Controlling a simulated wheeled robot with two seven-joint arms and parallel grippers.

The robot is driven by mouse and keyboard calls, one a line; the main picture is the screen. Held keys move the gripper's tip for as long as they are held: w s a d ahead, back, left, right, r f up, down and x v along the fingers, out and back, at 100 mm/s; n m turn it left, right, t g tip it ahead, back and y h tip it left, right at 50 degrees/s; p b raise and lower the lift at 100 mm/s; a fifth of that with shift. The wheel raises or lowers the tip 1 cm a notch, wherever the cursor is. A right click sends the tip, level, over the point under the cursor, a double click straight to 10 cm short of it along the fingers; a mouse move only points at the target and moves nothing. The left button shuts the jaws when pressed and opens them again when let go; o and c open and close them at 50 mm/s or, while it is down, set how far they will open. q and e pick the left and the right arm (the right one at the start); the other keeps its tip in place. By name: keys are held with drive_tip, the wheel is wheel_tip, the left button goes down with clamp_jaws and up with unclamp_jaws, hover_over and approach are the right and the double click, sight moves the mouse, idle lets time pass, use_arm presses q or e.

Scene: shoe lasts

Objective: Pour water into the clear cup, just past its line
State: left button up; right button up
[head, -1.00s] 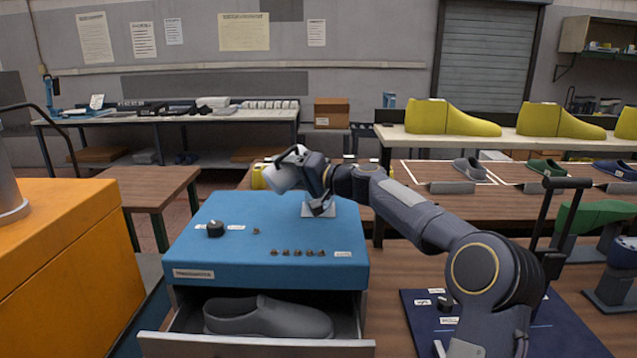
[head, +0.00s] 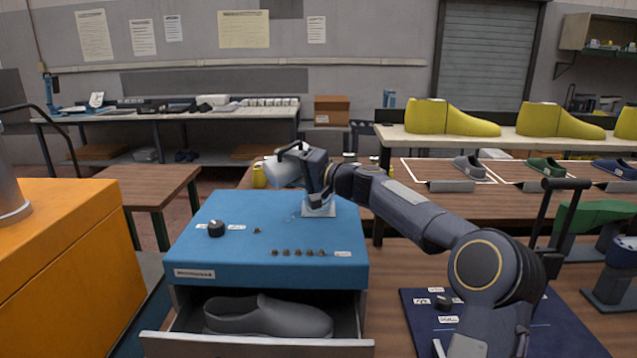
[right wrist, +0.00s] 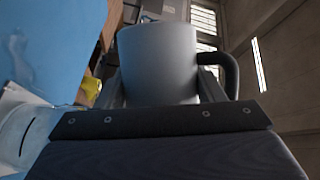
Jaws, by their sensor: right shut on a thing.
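My right gripper (head: 308,168) is shut on a pale grey jug (head: 280,174), held tilted above the blue-topped cabinet (head: 220,259). The jug (right wrist: 158,65) fills the middle of the right wrist view, with its black handle on the right; its inside is hidden. A small clear cup (head: 319,207) appears to stand at the cabinet top's far right, just below the gripper and partly covered by it. Its line and water level are too small to tell. Faint pale specks show left of the cup; I cannot tell whether they are water. My left gripper is not in view.
A black knob (head: 216,229) and a row of small brown studs stand on the cabinet top. Its drawer below is open, with a grey shoe (head: 268,316) inside. An orange box (head: 60,270) stands at left. A dark blue panel (head: 420,318) lies under my right arm.

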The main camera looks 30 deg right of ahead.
drive_tip(key=shift+d, duration=0.2)
drive_tip(key=shift+a+r+m, duration=0.1)
drive_tip(key=shift+r+m, duration=0.05)
drive_tip(key=shift+m, duration=0.15)
idle(0.5)
drive_tip(key=shift+w+r+m+t+b, duration=0.1)
drive_tip(key=shift+r+m+t+b, duration=0.2)
drive_tip(key=shift+m, duration=0.2)
idle(0.9)
